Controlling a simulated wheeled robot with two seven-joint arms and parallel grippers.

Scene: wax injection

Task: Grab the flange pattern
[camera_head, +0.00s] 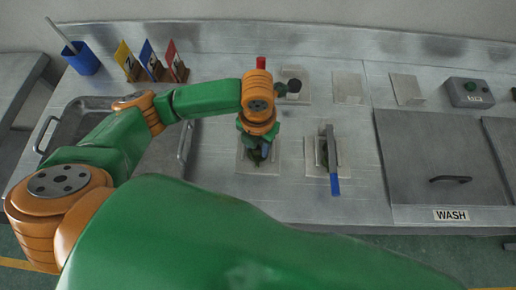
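My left arm comes in from the left, and its gripper (257,155) points down over a pale square plate (243,167) in the middle of the table. A small dark green piece shows at the fingertips, low over this plate; it may be the flange pattern, but its shape is mostly hidden by the gripper. I cannot tell whether the fingers are open or shut on it. A dark round-ended piece (293,86) lies on another pale plate behind the wrist. My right gripper is not in view.
Empty plates (348,88) stand behind. A lidded WASH unit (440,150) and button box (468,93) are at right. A metal tray (184,145), numbered cards (148,60) and blue cup (82,60) are at left.

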